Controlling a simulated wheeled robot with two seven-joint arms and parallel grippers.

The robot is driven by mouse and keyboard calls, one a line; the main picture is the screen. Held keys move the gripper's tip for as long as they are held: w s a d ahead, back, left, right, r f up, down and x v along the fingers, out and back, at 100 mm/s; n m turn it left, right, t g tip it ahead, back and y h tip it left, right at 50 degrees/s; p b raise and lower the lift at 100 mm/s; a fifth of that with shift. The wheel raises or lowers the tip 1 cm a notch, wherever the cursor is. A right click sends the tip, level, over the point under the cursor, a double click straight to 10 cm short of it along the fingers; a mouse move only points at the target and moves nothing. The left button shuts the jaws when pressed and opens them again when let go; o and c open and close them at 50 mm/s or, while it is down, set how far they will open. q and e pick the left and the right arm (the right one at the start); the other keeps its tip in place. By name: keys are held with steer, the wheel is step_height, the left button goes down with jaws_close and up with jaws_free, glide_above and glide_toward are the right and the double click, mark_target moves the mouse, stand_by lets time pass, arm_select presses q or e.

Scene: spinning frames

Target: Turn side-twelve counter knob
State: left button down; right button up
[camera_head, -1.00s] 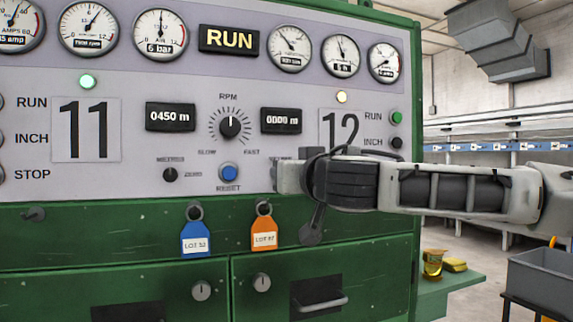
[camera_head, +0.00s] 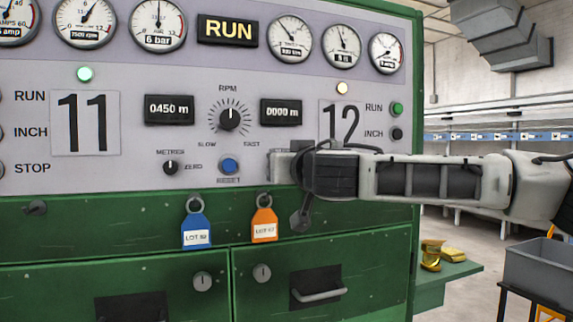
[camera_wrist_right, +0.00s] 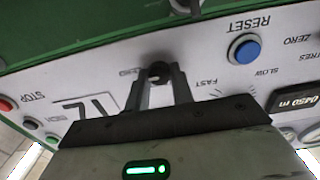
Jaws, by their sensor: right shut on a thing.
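The side-twelve counter knob (camera_wrist_right: 158,71) is a small dark knob on the pale panel. In the right wrist view, which shows the panel upside down, it sits between the two fingers of my right gripper (camera_wrist_right: 160,77). These fingers are shut on it. In the head view my right gripper (camera_head: 281,166) reaches in from the right and hides this knob. The side-twelve counter (camera_head: 281,112) above it reads 0000 m. The big 12 label (camera_head: 343,124) is partly covered by my wrist. My left gripper is not in view.
A matching knob (camera_head: 170,167) sits under the left counter (camera_head: 169,110), which reads 0450 m. The blue RESET button (camera_head: 229,166) and RPM dial (camera_head: 229,118) are left of my gripper. Blue (camera_head: 196,230) and orange (camera_head: 264,225) tags hang below.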

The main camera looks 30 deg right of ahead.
arm_select(q)
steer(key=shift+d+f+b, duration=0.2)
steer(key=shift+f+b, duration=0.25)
steer(key=shift+b, duration=0.65)
arm_select(e)
steer(key=shift+a+f+n, duration=0.1)
steer(key=shift+n, duration=4.35)
steer(key=shift+a+f+n, duration=0.1)
steer(key=shift+n, duration=4.35)
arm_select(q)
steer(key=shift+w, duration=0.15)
arm_select(e)
steer(key=shift+d, duration=0.1)
steer(key=o, duration=0.9)
steer(key=shift+o, duration=0.2)
